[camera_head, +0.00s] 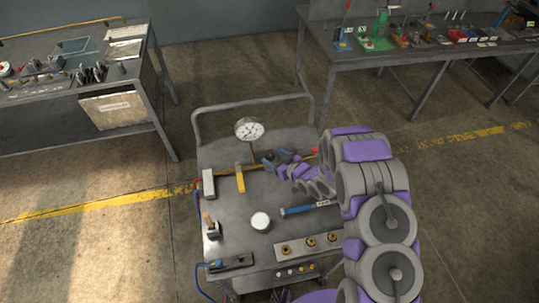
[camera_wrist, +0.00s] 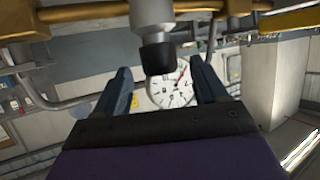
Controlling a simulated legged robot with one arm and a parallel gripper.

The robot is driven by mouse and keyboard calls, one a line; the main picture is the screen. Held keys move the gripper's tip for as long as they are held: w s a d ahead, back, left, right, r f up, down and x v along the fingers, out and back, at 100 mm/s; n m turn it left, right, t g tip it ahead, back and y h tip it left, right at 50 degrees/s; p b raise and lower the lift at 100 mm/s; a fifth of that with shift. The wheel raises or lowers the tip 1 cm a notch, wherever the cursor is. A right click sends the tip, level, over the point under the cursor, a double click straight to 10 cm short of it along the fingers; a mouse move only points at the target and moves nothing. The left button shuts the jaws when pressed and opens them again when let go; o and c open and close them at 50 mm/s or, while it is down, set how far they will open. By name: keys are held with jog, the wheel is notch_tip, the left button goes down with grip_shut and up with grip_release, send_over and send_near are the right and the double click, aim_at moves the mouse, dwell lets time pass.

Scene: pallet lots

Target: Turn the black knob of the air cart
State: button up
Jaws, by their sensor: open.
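The air cart (camera_head: 235,222) is a grey wheeled cart with a raised handle rail at its far end. In the wrist view its black knob (camera_wrist: 157,57) hangs from a metal stem below a brass pipe (camera_wrist: 90,12). My gripper (camera_wrist: 163,72) is open, with one dark finger on each side of the knob's lower end and a visible gap to both. A white dial gauge (camera_wrist: 172,88) shows behind the knob; in the head view the gauge (camera_head: 249,130) stands near my gripper (camera_head: 271,160). I cannot make out the knob in the head view.
On the cart top lie a yellow-handled tool (camera_head: 240,178), a blue-handled hammer (camera_head: 305,208), a white round container (camera_head: 261,221) and a plate with brass fittings (camera_head: 308,244). Workbenches stand at the back left (camera_head: 150,60) and back right (camera_head: 350,62), with clear floor between.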

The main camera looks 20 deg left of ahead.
aim_at(273, 157)
jog(key=shift+x, duration=2.05)
jog(key=c, duration=1)
jog(key=shift+o, duration=0.2)
